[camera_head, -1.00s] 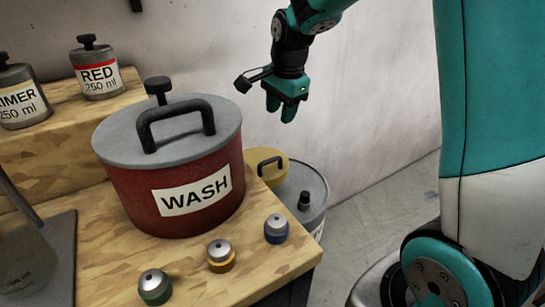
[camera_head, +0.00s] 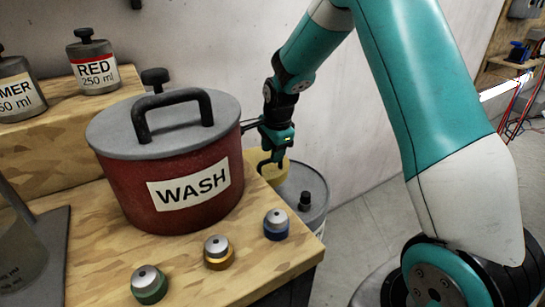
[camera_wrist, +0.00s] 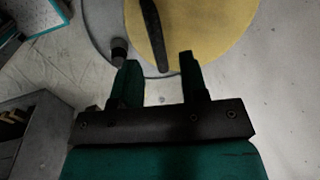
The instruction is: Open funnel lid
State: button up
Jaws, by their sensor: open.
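The funnel lid is a yellow disc with a black handle on the grey drum behind the bench. In the head view, the yellow lid (camera_head: 280,173) is partly hidden by my gripper (camera_head: 272,165). In the wrist view, the lid (camera_wrist: 215,35) fills the upper middle, and its black bar handle (camera_wrist: 152,28) runs down to between my fingertips (camera_wrist: 160,66). My gripper is open, pointing down over the lid, with nothing held. I cannot tell how far the handle is below the fingers. The grey drum (camera_head: 312,207) has a dark knob beside the lid.
The red WASH pot (camera_head: 170,185) with a grey lid stands on the wooden bench (camera_head: 245,262), just left of my gripper. Small green, yellow and blue capped pots line the bench front. The wall is behind the drum; floor is open to the right.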

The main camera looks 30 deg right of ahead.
jog(key=shift+w+f, duration=0.2)
jog(key=shift+f, duration=0.7)
jog(key=shift+c, duration=0.2)
grip_shut()
jog(key=shift+r, duration=0.1)
